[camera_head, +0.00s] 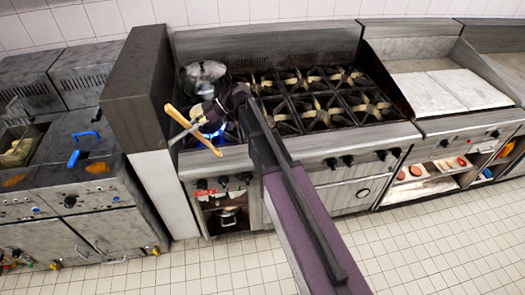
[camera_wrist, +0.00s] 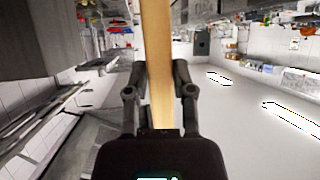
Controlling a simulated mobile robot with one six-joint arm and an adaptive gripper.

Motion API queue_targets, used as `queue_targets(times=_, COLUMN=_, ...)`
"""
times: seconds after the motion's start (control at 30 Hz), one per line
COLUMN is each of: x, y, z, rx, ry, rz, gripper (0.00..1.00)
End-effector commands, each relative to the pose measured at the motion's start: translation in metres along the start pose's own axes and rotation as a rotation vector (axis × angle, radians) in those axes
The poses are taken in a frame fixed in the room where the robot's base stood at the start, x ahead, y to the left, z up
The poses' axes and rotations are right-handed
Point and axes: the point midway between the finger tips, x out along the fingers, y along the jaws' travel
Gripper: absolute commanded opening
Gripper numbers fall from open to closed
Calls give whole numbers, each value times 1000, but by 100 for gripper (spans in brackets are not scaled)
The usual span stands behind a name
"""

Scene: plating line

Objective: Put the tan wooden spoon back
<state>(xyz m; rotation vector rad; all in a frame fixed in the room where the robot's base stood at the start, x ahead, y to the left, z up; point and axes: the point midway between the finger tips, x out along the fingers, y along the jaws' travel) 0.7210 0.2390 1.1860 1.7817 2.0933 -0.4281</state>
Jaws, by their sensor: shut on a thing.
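The tan wooden spoon (camera_head: 178,117) is held up above the left front of the stove in the head view, lying at a slant. My gripper (camera_head: 214,110) is shut on it, at its right side. In the wrist view the spoon (camera_wrist: 157,60) runs upright through the middle of the picture, between the two fingers of my gripper (camera_wrist: 159,85). Its ends are out of that view.
The stove (camera_head: 235,158) has several black burner grates, and a blue flame (camera_head: 215,130) burns below the spoon. A metal pot (camera_head: 203,76) stands at the back left burner. A dark tall panel (camera_head: 139,88) stands left of the stove. Fryers (camera_head: 75,160) are farther left.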

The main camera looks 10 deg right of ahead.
Motion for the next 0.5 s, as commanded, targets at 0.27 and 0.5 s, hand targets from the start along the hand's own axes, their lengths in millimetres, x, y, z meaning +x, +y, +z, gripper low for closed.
queue_targets(times=0.27, x=6, y=-1, z=-3, rx=-4, ry=0, rz=-7, gripper=0)
queue_targets(times=0.5, x=8, y=-3, z=5, rx=-1, ry=-25, rz=-8, gripper=0)
